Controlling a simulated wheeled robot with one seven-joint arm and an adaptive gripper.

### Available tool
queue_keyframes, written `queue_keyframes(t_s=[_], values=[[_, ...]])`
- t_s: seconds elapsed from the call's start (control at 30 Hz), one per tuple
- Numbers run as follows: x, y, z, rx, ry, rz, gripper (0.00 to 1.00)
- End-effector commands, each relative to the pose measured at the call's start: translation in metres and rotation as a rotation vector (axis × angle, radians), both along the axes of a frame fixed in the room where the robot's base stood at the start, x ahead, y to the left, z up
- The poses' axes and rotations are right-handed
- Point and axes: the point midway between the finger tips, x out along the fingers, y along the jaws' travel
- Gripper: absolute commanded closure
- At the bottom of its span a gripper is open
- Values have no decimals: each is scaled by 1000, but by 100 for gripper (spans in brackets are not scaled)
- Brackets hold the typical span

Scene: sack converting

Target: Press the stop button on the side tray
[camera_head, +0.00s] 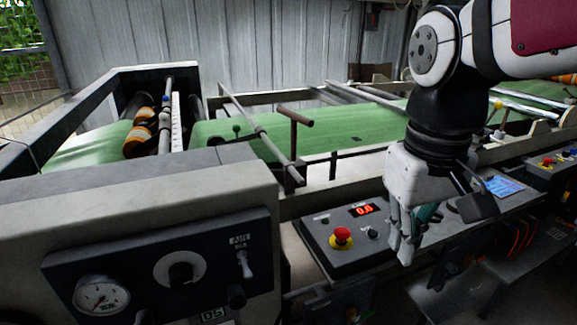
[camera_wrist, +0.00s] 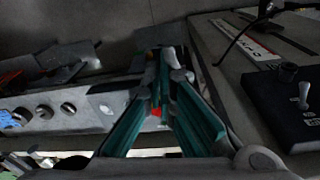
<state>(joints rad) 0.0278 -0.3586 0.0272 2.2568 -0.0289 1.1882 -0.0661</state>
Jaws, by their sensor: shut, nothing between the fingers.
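The stop button (camera_head: 342,236) is a red mushroom cap on a yellow collar, on the dark side tray (camera_head: 345,268) in front of the machine. In the head view my gripper (camera_head: 407,256) points down to the right of the button, apart from it in the picture. The fingers are together and hold nothing. In the wrist view the fingertips (camera_wrist: 166,60) meet at the upper middle. A red patch (camera_wrist: 155,112) shows between the teal finger pads; I cannot tell for sure that it is the button. The gripper hides part of the tray.
A red display (camera_head: 363,210) and small knob (camera_head: 371,234) sit near the button. A blue screen (camera_head: 502,187) is farther right. Another red button (camera_head: 548,162) is on a far-right panel. A grey cabinet with a gauge (camera_head: 101,295) stands at left. Green sheet (camera_head: 290,128) runs behind.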

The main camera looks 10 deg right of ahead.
Motion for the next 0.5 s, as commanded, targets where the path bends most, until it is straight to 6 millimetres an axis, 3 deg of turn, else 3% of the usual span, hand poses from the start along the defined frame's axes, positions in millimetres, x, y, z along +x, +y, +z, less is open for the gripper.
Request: queue_keyframes(t_s=[0.03,0.2,0.5], values=[[16,0,14,-2,11,13,100],[72,2,31,-3,26,59,100],[161,6,27,11,49,137,100]])
